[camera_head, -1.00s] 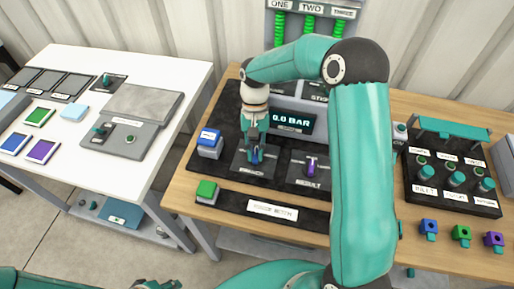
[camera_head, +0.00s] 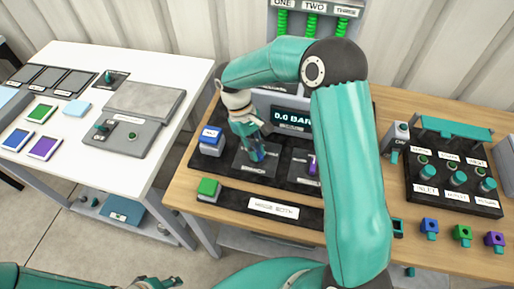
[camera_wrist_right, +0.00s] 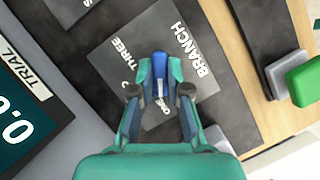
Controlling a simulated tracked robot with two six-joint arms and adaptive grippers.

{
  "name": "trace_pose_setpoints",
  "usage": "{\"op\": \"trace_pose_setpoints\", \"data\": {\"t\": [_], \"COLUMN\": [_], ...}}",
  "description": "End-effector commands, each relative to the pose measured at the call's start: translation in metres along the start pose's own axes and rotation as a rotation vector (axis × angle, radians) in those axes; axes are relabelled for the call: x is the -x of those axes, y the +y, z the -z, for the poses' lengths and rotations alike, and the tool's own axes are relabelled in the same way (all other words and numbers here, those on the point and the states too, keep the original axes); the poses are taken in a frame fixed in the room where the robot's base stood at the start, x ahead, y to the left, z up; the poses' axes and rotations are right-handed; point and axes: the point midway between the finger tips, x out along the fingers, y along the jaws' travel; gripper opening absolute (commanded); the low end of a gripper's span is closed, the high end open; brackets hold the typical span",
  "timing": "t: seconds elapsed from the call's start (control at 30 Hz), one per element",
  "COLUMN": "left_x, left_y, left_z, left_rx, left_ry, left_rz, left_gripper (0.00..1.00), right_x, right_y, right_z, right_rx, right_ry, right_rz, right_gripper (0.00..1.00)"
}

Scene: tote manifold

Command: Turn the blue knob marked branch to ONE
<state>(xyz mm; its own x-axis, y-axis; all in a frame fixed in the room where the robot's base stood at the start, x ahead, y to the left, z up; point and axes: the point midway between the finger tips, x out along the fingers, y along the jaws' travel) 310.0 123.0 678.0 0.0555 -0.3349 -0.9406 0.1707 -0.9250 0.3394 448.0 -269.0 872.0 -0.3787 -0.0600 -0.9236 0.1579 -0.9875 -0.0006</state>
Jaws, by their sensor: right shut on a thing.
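The blue knob (camera_wrist_right: 159,68) sits on a dark square plate marked BRANCH (camera_wrist_right: 118,48), with THREE and a partly hidden ONE printed on it. My right gripper (camera_wrist_right: 160,76) is shut on the knob, one finger on each side. A pale line on the knob runs down the wrist picture, roughly toward ONE; the fingers hide part of the dial. In the head view my right gripper (camera_head: 257,155) reaches down, tilted, over the branch plate (camera_head: 241,164). My left gripper (camera_head: 160,284) is at the bottom edge, away from the knob; its jaws are unclear.
A display (camera_head: 291,118) reading 0.0 BAR stands behind the knob. Blue (camera_head: 211,136) and green (camera_head: 208,188) buttons lie to the left and front left. A purple knob (camera_head: 313,165) is to the right, partly behind my right arm. A valve panel (camera_head: 452,207) stands farther right.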

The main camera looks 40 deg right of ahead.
Motion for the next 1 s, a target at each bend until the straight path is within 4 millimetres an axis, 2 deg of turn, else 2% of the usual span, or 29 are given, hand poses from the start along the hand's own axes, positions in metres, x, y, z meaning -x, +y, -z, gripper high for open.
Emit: {"op": "trace_pose_setpoints", "data": {"t": [0.57, 0.6, 0.73, 1.0], "left_x": [-0.0005, -0.0005, -0.0005, -0.0004], "left_y": [-0.0002, -0.0002, -0.0002, -0.0002], "left_z": [0.0000, 0.0000, 0.0000, 0.0000], "left_rx": [0.000, 0.000, 0.000, 0.000], "left_ry": [0.000, 0.000, 0.000, 0.000], "left_rz": [0.000, 0.000, 0.000, 0.000], "left_gripper": [0.40, 0.40, 0.40, 0.40], "right_x": [-0.0003, -0.0003, -0.0004, -0.0001], "right_y": [-0.0003, -0.0003, -0.0001, 0.0001], "right_z": [0.0009, 0.0008, 0.0006, 0.0002], "right_rx": [0.040, 0.039, 0.038, 0.036], "right_ry": [0.003, 0.003, 0.002, 0.001], "right_rz": [-0.016, -0.016, -0.016, -0.015], "right_gripper": [0.00, 0.19, 0.41, 0.41]}}
